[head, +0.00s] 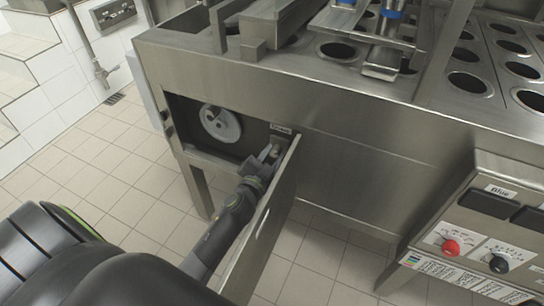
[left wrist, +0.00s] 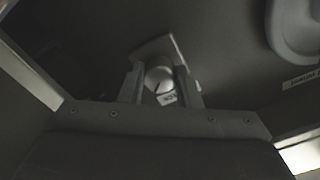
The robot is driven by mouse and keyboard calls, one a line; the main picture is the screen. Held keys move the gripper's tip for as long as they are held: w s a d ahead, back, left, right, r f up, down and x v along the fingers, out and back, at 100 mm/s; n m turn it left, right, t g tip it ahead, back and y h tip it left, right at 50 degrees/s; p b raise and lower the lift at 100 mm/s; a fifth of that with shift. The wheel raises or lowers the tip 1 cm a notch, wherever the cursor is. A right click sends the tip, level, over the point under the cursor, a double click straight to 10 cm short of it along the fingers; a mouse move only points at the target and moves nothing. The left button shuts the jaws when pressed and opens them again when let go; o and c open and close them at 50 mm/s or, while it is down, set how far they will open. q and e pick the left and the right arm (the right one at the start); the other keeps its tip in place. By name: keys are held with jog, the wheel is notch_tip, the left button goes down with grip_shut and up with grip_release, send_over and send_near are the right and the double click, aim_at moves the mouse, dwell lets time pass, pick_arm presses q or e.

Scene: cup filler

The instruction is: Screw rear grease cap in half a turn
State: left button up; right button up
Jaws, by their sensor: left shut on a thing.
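The rear grease cap (left wrist: 163,80) is a small rounded metal cap with a dark line and a small label on its face, in the middle of the left wrist view. My left gripper (left wrist: 160,88) is shut on it, one finger on each side. In the head view my left gripper (head: 268,154) reaches into the open compartment of the steel machine, at its right end, below a small label. The fingers hide most of the cap there. My right gripper is not in view.
An open steel door (head: 262,225) stands close along the right of my left arm. A round pale wheel (head: 220,124) sits in the compartment to the left. A control panel (head: 490,225) with red and black knobs is at right. Tiled floor lies below.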

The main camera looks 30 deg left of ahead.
pick_arm(q)
jog(key=m, duration=0.3)
jog(key=shift+m, duration=0.4)
jog(key=m, duration=0.3)
jog(key=shift+a+m, duration=0.1)
jog(key=shift+m, duration=1.1)
jog(key=shift+r+m+p, duration=0.1)
jog(key=shift+m+p, duration=0.2)
jog(key=shift+m, duration=0.6)
jog(key=m, duration=0.4)
jog(key=shift+m, duration=0.3)
jog(key=m, duration=0.2)
jog(key=shift+m+p, duration=0.3)
jog(key=m, duration=0.6)
jog(key=shift+r, duration=0.1)
jog(key=shift+m, duration=1.4)
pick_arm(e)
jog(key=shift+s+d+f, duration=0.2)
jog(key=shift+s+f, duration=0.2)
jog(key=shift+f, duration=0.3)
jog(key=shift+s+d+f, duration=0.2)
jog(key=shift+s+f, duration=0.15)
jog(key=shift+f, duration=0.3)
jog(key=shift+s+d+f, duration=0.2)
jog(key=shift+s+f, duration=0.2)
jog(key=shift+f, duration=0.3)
pick_arm(q)
jog(key=shift+m+p, duration=0.3)
